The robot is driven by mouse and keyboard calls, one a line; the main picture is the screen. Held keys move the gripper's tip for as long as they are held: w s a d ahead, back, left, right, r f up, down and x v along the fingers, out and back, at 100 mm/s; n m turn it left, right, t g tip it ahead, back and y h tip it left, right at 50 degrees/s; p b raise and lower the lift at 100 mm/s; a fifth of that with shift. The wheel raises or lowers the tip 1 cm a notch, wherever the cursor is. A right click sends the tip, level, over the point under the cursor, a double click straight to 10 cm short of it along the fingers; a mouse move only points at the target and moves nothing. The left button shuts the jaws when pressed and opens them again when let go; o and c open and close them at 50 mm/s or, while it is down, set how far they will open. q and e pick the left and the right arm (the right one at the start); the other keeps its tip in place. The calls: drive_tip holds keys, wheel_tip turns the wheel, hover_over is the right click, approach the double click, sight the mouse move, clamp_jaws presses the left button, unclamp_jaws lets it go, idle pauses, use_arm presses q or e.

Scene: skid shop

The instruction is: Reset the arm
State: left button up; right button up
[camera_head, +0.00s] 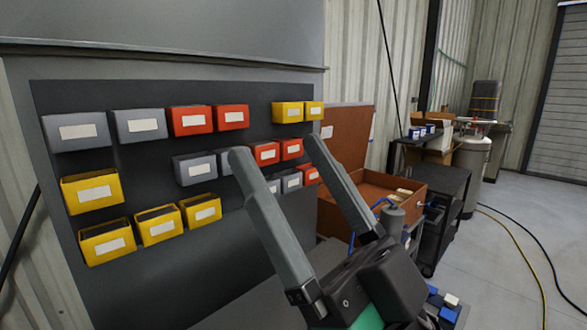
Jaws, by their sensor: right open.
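My right gripper (272,145) is in the camera_head view, reaching up from the bottom middle. Its two long grey fingers are spread apart with nothing between them. The fingertips stand in front of the dark wall panel (245,240) with its bins and hide part of some of them. I cannot tell whether they touch the panel. My left gripper is not in view.
Yellow bins (91,190), grey bins (75,131) and red bins (190,120) hang on the panel. An open brown case (405,183) stands to the right, near a dark cart (450,190) and a gas cylinder (470,170). Hoses (530,262) lie on the open floor at right.

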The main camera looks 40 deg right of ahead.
drive_tip(key=shift+r+h, duration=0.1)
drive_tip(key=shift+h, duration=0.2)
wheel_tip(320, 180, up, 32)
drive_tip(key=p, duration=3.1)
drive_tip(key=shift+f+p, duration=0.2)
drive_tip(key=shift+p, duration=0.2)
